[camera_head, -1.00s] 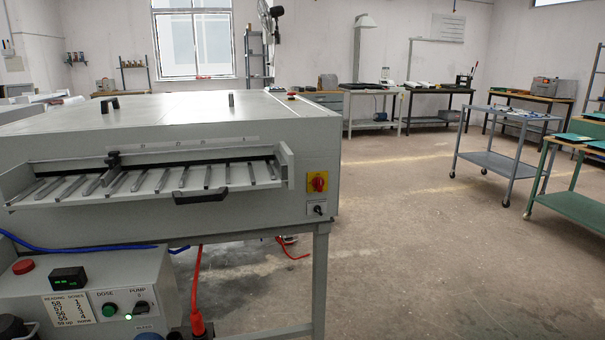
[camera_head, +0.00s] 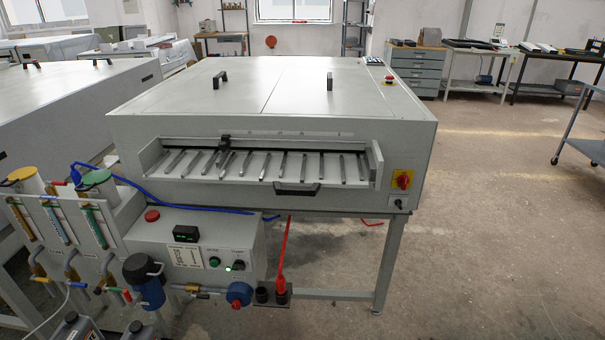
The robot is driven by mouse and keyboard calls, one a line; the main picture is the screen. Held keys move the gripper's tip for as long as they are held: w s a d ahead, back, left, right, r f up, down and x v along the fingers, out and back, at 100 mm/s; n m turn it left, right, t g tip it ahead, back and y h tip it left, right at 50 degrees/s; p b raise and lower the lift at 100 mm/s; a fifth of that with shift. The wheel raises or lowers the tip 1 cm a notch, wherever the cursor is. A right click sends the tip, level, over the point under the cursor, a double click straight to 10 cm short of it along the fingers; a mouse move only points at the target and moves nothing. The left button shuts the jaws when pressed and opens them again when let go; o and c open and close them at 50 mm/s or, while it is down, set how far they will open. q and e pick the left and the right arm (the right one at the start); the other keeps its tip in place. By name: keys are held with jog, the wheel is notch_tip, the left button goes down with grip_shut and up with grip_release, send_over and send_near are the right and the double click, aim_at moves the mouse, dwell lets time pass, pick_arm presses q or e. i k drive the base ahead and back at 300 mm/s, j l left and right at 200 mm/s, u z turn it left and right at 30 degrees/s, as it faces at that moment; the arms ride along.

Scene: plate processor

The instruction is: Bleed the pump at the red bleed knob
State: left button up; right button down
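A dosing station stands at the lower left, in front of the plate processor (camera_head: 310,210). Low on it are a blue canister (camera_head: 145,281) and a round blue fitting (camera_head: 240,292), which looks like a pump head. A small red part (camera_head: 236,305) shows at the lower front of the blue fitting. Another small red piece (camera_head: 127,296) sits left of the canister. I cannot tell for sure which one is the bleed knob. Neither gripper is in view.
Tubes with yellow (camera_head: 21,174) and green (camera_head: 97,178) tops stand at the left. Dark bottles (camera_head: 77,328) stand on the floor below.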

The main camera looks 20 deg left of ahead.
aim_at(236, 304)
jog(key=u, duration=1.2)
